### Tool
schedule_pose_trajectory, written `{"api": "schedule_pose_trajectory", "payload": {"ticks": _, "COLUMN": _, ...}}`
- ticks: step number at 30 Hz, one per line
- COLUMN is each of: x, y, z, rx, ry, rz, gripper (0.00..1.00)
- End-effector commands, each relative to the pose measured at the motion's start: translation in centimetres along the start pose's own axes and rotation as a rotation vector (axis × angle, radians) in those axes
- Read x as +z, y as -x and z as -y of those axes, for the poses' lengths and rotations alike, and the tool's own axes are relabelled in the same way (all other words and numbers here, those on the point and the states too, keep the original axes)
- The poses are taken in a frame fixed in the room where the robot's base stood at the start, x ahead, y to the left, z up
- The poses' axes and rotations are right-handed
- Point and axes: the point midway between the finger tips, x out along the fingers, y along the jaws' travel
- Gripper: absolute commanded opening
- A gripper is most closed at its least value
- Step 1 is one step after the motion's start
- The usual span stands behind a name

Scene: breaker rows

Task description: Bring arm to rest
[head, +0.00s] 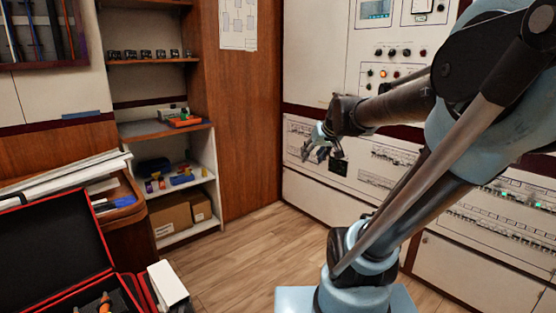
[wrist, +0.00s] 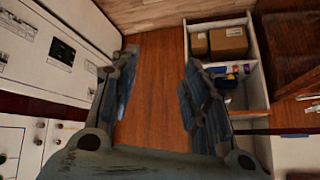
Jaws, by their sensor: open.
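My arm reaches up from its base at the lower right of the head view and bends over to the left. My gripper (head: 322,148) is at its end, in front of the lower part of the white panel wall. In the wrist view my gripper (wrist: 158,85) shows two fingers spread wide apart with nothing between them. The wooden cabinet side (wrist: 158,60) shows in the gap between the fingers, some way off. The gripper appears to touch nothing.
The breaker panel wall (head: 385,165) stands behind my arm. Open shelves (head: 185,185) with cardboard boxes (head: 170,215) stand left of the wooden panel (head: 250,120). An open black and red case (head: 50,250) lies at lower left. The wood floor (head: 245,250) between is clear.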

Motion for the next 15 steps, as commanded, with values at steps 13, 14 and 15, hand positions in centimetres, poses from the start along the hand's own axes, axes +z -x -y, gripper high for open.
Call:
{"api": "schedule_pose_trajectory", "payload": {"ticks": 13, "x": 23.0, "y": 2.1, "z": -2.4, "rx": 0.166, "ry": -0.104, "rz": 0.405, "gripper": 0.43}}
{"api": "schedule_pose_trajectory", "payload": {"ticks": 14, "x": 23.9, "y": 2.2, "z": -2.5, "rx": 0.175, "ry": -0.112, "rz": 0.421, "gripper": 0.43}}
{"api": "schedule_pose_trajectory", "payload": {"ticks": 15, "x": 25.0, "y": 2.4, "z": -2.7, "rx": 0.188, "ry": -0.118, "rz": 0.441, "gripper": 0.43}}
